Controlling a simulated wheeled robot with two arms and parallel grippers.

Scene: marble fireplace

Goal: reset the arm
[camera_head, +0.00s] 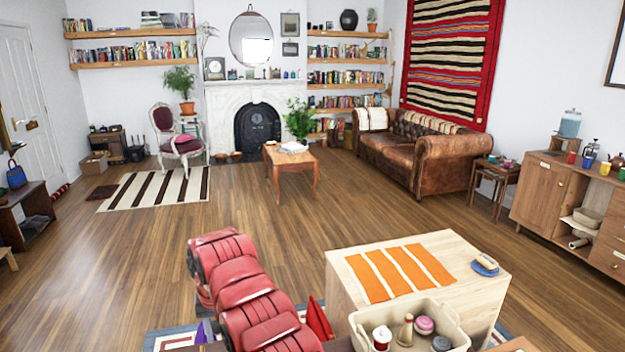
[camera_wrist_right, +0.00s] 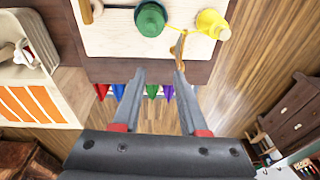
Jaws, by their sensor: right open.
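My right gripper (camera_wrist_right: 156,76) shows in the right wrist view, open, with nothing between its grey fingers. Its fingertips are by the edge of a pale surface bearing a green knob-like thing (camera_wrist_right: 151,18) and a yellow thing (camera_wrist_right: 212,24). A thin tan piece (camera_wrist_right: 179,45) shows by the right fingertip; whether they touch I cannot tell. Several coloured pointed shapes show between and beside the fingers, beyond them. Neither gripper shows in the head view. My left gripper is out of view.
A cream crate (camera_head: 442,309) with jars stands in front. Red padded shapes (camera_head: 245,291) fill the lower middle. Wooden floor (camera_head: 130,255) is clear at the left.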

